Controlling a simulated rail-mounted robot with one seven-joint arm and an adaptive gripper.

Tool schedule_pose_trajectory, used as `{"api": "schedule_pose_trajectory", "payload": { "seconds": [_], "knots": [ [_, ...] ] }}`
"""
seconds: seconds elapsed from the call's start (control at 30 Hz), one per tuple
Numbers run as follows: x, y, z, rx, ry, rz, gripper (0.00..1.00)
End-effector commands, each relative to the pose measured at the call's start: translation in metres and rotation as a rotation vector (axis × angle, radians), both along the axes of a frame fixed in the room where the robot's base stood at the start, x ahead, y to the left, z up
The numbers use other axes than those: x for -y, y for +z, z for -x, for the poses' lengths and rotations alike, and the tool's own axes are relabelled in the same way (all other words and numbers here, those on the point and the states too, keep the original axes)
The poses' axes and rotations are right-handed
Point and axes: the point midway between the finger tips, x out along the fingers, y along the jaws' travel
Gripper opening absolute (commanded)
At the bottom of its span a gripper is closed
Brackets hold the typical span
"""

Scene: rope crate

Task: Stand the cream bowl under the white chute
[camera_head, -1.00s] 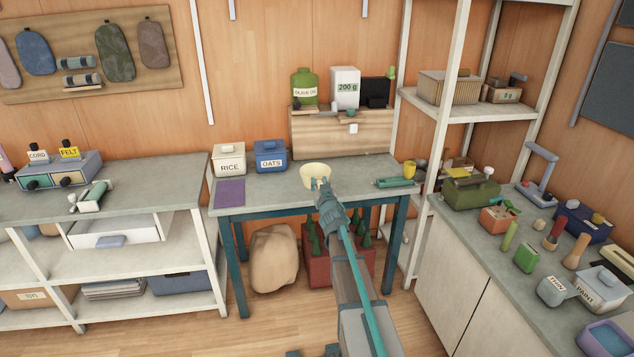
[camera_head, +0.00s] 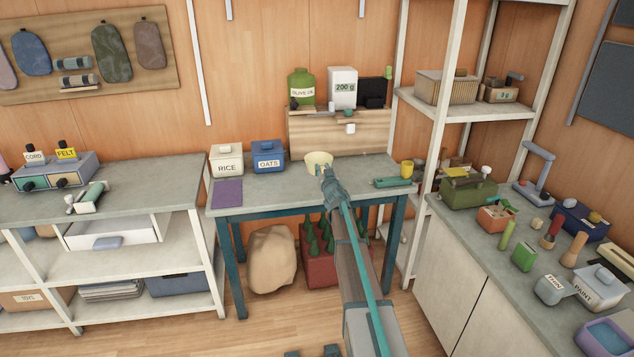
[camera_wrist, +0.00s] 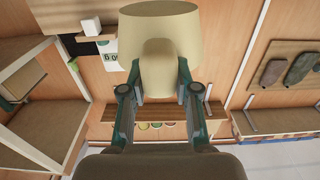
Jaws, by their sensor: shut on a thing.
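The cream bowl (camera_head: 318,160) is at the back of the blue-legged table, in front of the wooden dispenser box (camera_head: 310,135). My gripper (camera_head: 326,174) is shut on the bowl from its near side. In the wrist view the bowl (camera_wrist: 160,22) fills the top middle, with the two fingers of my gripper (camera_wrist: 157,88) on either side of its near part. The small white chute (camera_head: 350,128) is on the front of the box, to the right of the bowl and higher. I cannot tell whether the bowl touches the tabletop.
On the table (camera_head: 285,188), a rice canister (camera_head: 227,162) and an oats canister (camera_head: 268,157) stand left of the bowl. A purple mat (camera_head: 228,193) lies front left. A green tool (camera_head: 392,182) and a yellow cup (camera_head: 407,168) are at the right. A shelf post (camera_head: 436,150) rises beyond.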

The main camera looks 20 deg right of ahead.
Motion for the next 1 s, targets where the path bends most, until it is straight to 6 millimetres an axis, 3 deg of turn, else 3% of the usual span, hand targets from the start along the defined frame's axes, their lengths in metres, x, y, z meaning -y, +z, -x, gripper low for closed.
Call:
{"api": "schedule_pose_trajectory", "payload": {
  "seconds": [0.03,0.2,0.4,0.6,0.83,1.0],
  "knots": [
    [0.004,-0.007,-0.015,0.000,0.001,0.000,0.00],
    [0.014,-0.025,-0.053,0.000,0.001,-0.001,0.00],
    [0.023,-0.054,-0.088,-0.001,0.000,-0.001,0.00],
    [0.027,-0.076,-0.106,0.000,0.001,0.000,0.00],
    [0.029,-0.087,-0.115,0.001,0.001,0.001,0.00],
    [0.030,-0.107,-0.117,-0.002,0.001,0.000,0.00]
  ]
}}
